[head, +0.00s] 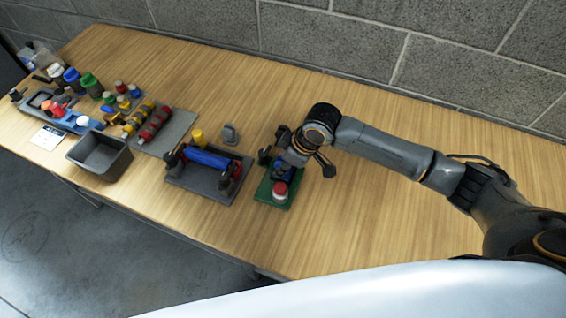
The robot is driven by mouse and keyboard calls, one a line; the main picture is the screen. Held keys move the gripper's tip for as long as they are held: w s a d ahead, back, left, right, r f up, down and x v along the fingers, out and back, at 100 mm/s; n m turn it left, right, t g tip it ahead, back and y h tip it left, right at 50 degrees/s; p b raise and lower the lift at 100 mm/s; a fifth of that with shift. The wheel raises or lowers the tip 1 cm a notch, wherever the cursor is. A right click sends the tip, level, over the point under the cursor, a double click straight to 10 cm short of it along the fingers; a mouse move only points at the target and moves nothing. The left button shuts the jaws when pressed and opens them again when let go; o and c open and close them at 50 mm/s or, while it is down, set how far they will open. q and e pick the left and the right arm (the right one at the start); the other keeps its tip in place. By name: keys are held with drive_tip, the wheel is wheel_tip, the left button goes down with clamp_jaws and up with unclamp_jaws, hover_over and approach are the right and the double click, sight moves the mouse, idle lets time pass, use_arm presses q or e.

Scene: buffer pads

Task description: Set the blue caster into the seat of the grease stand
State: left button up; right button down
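A small blue part (283,170), which may be the blue caster, shows on a green base (266,191), partly covered by my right gripper. The base also carries a round red-and-white piece (280,191) at its front. I cannot tell for sure which fixture is the grease stand, and the seat is not clearly visible. My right gripper (297,162) is over the back of the green base, its dark fingers spread apart to either side. Whether it touches the blue part is hidden. My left gripper is not in view.
Left of the green base stands a dark tray (198,186) with a blue roller (207,158). A grey upright piece (230,134) is behind. Farther left are a grey pad (178,130) with rollers, an empty dark bin (101,153) and several coloured-cap containers. The table's right side is clear.

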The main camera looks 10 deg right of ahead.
drive_tip(key=shift+f, duration=0.3)
drive_tip(key=c, duration=1)
unclamp_jaws()
drive_tip(key=shift+o, duration=0.2)
drive_tip(key=v, duration=1.2)
